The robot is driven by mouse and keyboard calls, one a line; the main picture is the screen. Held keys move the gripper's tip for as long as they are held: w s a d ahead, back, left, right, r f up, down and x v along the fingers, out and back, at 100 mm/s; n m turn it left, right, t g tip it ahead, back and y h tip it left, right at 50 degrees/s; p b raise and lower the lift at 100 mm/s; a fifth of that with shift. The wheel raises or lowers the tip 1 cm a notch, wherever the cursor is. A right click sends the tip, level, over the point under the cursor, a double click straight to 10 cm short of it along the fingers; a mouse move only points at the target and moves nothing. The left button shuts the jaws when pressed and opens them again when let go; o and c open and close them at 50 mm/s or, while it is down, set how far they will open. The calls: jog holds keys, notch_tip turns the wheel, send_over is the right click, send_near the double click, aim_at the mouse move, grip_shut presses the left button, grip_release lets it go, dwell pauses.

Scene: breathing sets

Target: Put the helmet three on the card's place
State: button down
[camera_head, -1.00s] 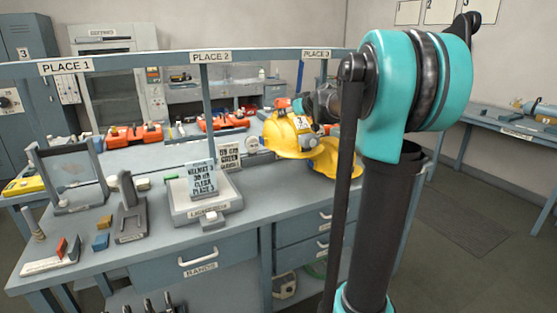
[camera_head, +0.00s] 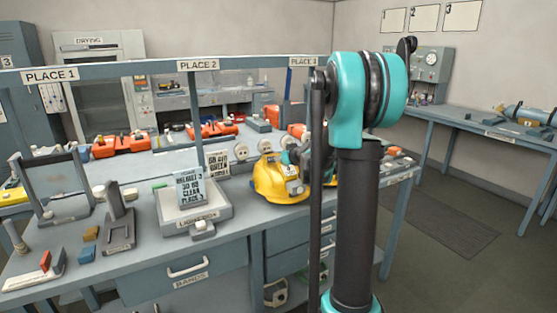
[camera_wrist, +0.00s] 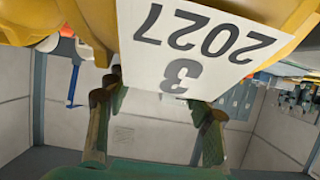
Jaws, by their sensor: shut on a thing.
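The yellow helmet (camera_head: 267,182) with a white label (camera_head: 291,172) is at the right part of the bench. In the wrist view the label (camera_wrist: 195,45) reads 3 and 2027 upside down. My gripper (camera_wrist: 155,98) is shut on this helmet; its fingers reach the edge by the label. My arm hides part of the helmet in the head view, and I cannot tell whether it touches the bench. The card (camera_head: 190,188) stands on the lightbox (camera_head: 195,212); its readable words include helmet 3, clear and place 3. The place 3 sign (camera_head: 303,61) hangs on the rail above.
More yellow (camera_head: 331,182) shows behind my arm. Another card (camera_head: 217,159) stands behind the lightbox. Orange cases (camera_head: 122,144) lie on the rear bench. A mirror stand (camera_head: 54,187) and small blocks are at the left. The place 1 (camera_head: 50,75) and place 2 (camera_head: 198,65) signs hang from the rail.

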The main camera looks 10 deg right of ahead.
jog(key=shift+f, duration=0.3)
jog(key=c, duration=0.6)
grip_release()
jog(key=shift+r, duration=0.1)
